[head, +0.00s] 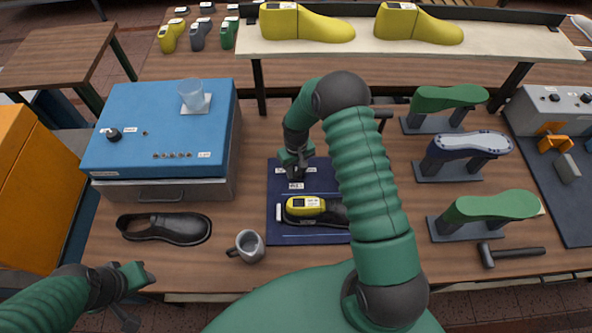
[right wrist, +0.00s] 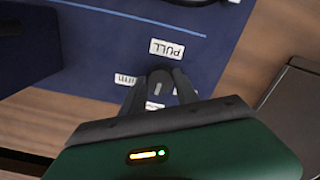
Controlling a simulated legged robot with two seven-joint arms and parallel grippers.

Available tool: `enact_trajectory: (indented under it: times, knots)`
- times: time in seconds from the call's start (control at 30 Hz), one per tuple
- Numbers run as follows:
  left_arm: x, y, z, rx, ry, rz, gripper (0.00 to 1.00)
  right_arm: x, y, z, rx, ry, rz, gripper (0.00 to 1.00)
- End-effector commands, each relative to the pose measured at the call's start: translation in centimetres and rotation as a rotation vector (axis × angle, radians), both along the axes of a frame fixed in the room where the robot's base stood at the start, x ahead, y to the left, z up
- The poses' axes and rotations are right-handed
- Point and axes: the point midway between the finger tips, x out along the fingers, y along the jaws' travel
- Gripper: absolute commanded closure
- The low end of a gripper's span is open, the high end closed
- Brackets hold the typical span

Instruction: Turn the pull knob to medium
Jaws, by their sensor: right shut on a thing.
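The dark pull knob (right wrist: 160,80) sits on a navy panel (head: 277,220), beside a white label reading PULL (right wrist: 167,49) in the right wrist view. The knob has a light pointer mark. Other white labels near it are partly hidden by the fingers, so its setting cannot be read. My right gripper (head: 296,170) reaches down to the panel's upper part and is shut on the knob; it also shows in the right wrist view (right wrist: 159,90). In the head view the gripper hides the knob. My left gripper (head: 138,297) is open and empty at the lower left.
A yellow-and-black shoe last (head: 305,206) lies on the panel's lower part. A grey mug (head: 250,245) and black shoe (head: 165,228) are to its left, below a blue box (head: 150,125) with a cup (head: 192,94). Green lasts on stands (head: 490,206) and a hammer (head: 512,254) are right.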

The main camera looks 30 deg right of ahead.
Motion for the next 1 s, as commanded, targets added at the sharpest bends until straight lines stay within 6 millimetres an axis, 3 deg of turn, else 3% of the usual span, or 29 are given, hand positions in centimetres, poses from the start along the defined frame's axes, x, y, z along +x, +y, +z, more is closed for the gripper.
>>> enact_trajectory:
  times: [0.67,0.7,0.83,1.0]
  knots:
    - [0.0,0.0,-0.21,0.0,0.0,0.0,0.64,0.49,-0.13,0.3,-0.003,-0.014,0.064,1.0]
    - [0.0,0.0,-0.21,0.0,0.0,0.0,0.64,0.5,-0.14,0.3,-0.003,-0.014,0.064,0.6]
    - [0.0,0.0,-0.22,0.0,0.0,0.0,0.64,0.36,-0.09,0.23,-0.003,-0.01,0.064,0.43]
    - [0.0,0.0,-0.23,0.0,0.0,0.0,0.64,0.2,-0.05,0.15,-0.001,-0.006,0.064,0.42]
